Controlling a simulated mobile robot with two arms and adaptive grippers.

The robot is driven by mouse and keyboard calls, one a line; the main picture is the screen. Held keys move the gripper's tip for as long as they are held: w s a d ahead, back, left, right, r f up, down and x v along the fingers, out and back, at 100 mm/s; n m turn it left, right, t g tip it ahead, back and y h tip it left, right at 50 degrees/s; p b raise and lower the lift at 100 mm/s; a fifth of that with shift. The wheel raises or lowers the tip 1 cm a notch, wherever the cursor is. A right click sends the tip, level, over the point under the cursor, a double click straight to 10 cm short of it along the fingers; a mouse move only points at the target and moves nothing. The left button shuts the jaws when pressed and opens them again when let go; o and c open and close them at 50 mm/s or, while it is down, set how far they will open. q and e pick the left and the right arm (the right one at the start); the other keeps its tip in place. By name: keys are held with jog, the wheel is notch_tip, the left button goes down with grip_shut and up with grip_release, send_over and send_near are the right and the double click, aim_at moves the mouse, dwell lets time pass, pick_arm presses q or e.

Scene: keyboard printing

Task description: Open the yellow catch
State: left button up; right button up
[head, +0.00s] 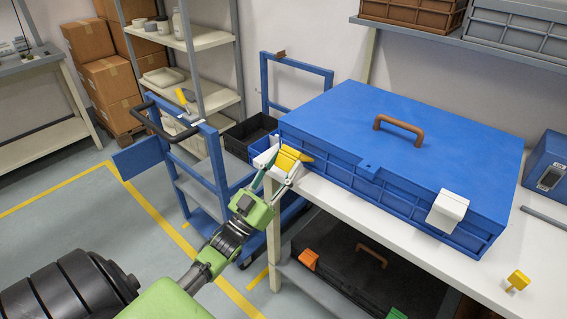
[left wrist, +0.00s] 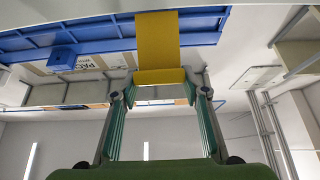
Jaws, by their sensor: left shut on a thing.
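A large blue case (head: 330,115) with a brown handle (head: 399,128) lies with its lid down on the white table. The yellow catch (head: 291,157) is at the left end of the case's front side. My left gripper (head: 281,168) reaches up to it from the front left and is shut on it. In the left wrist view, the yellow catch (left wrist: 157,42) hangs from the blue case (left wrist: 60,45), its curled lip between the fingertips of my left gripper (left wrist: 162,88). A white catch (head: 447,210) sits near the right end of the front. My right gripper is not in view.
A small yellow piece (head: 517,280) stands on the table (head: 400,235) at right. A blue cart (head: 200,160) is left of the case. A dark case (head: 345,265) lies on the lower shelf. Open floor (head: 85,235) is at left.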

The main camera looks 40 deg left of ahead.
pick_arm(q)
jog(key=shift+d+f, duration=0.1)
jog(key=shift+f, duration=0.65)
jog(key=o, duration=1.4)
jog(key=shift+o, duration=1)
jog(key=shift+w, duration=0.4)
jog(key=shift+s+r, duration=0.1)
jog(key=shift+r, duration=0.05)
jog(key=shift+s, duration=0.2)
jog(key=d+v, duration=0.1)
jog(key=v, duration=1)
jog(key=shift+s+a, duration=0.3)
jog(key=shift+a, duration=0.25)
